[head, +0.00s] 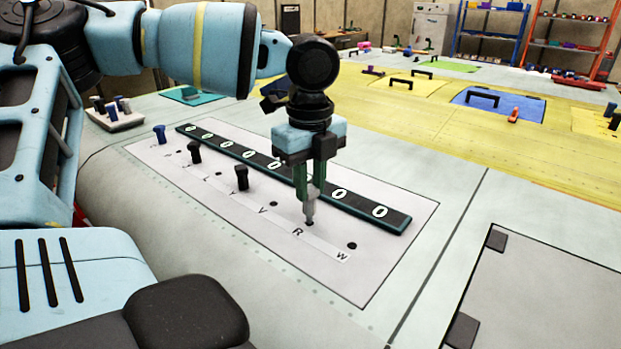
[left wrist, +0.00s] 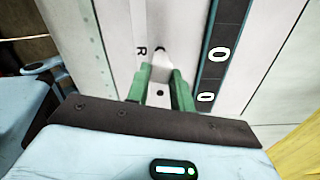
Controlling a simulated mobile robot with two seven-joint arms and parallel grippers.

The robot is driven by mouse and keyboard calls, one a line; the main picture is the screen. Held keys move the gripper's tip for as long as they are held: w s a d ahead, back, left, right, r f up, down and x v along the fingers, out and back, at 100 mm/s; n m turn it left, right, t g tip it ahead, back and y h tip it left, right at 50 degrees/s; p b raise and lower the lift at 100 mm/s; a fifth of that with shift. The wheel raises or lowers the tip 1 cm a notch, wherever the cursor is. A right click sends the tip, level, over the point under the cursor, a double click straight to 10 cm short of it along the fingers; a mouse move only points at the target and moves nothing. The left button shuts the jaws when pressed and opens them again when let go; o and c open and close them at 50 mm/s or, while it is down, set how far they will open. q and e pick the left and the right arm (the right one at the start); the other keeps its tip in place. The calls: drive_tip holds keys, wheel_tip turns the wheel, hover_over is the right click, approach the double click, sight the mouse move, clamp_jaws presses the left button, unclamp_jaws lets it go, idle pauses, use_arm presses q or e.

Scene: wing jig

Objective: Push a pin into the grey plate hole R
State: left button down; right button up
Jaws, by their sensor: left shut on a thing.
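The light grey plate (head: 385,262) lies on the pale work surface, with a row of lettered holes. My left gripper (head: 310,190) points down over it at the letter R, shut on a light grey pin (head: 309,207). The pin stands upright, its lower end at the dark hole R (head: 309,223); I cannot tell whether the tip is inside. In the left wrist view the pin (left wrist: 160,66) sits between the green fingers (left wrist: 160,85) beside the printed R. My right gripper is not in view.
Hole W (head: 352,246) and hole V (head: 273,204) are empty. Two black pins (head: 241,177) and a blue pin (head: 159,134) stand further left. A dark strip with white ovals (head: 380,212) runs behind the holes. A pin tray (head: 118,118) stands at the far left.

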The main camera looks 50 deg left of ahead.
use_arm(q)
drive_tip(key=shift+f, duration=0.8)
drive_tip(key=shift+f+b, duration=0.3)
drive_tip(key=shift+f, duration=0.1)
drive_tip(key=c, duration=1.1)
unclamp_jaws()
drive_tip(key=shift+c, duration=0.2)
wheel_tip(320, 180, up, 8)
drive_tip(key=shift+f, duration=0.1)
